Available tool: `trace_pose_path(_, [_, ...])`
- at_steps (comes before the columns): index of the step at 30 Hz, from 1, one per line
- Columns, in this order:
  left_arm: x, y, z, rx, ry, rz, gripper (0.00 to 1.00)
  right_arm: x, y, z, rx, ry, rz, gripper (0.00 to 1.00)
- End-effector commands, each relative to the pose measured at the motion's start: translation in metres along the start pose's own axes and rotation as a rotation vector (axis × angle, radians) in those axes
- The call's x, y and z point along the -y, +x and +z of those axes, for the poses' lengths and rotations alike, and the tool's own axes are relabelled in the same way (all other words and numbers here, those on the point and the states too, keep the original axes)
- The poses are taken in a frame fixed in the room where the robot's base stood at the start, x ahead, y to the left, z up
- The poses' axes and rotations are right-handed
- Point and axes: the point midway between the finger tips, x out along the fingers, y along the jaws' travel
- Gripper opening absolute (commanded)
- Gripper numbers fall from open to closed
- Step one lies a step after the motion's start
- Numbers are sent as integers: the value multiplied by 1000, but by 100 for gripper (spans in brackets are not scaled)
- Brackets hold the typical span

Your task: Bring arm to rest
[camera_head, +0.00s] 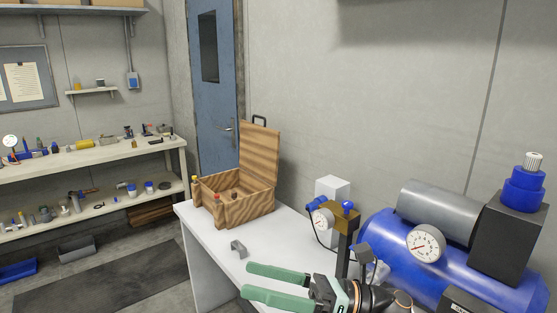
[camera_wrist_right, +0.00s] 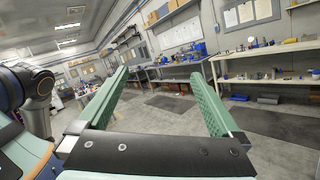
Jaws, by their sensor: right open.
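My right gripper (camera_head: 250,281) comes in from the lower right of the head view, with two green fingers apart and nothing between them. It is over the front part of the white table (camera_head: 203,247), with its fingertips pointing left. In the right wrist view the green fingers (camera_wrist_right: 160,82) are wide apart, and only the room shows between them. My left gripper is not in the head view.
A blue compressor tank (camera_head: 385,240) with gauges stands at the right, close to my right arm. Shelves (camera_head: 90,157) line the left wall. A blue door (camera_head: 211,100) is behind.

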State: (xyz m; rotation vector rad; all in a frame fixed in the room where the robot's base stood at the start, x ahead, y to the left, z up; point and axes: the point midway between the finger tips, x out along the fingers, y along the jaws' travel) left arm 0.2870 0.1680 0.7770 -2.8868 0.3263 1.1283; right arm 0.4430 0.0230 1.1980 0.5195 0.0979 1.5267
Motion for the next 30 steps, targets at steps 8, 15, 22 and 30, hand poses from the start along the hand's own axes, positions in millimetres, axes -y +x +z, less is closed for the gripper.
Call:
trace_pose_path(8, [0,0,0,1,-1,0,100,58,-52,-41,504,804,-228,100])
trace_pose_path(15, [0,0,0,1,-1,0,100,97,-141,-136,985,1469,-431,100])
trace_pose_path(22, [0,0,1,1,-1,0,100,76,-237,-272,1531,2007,-624,100])
trace_pose_path(30, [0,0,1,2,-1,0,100,17,-295,-371,1987,2278,-754,100])
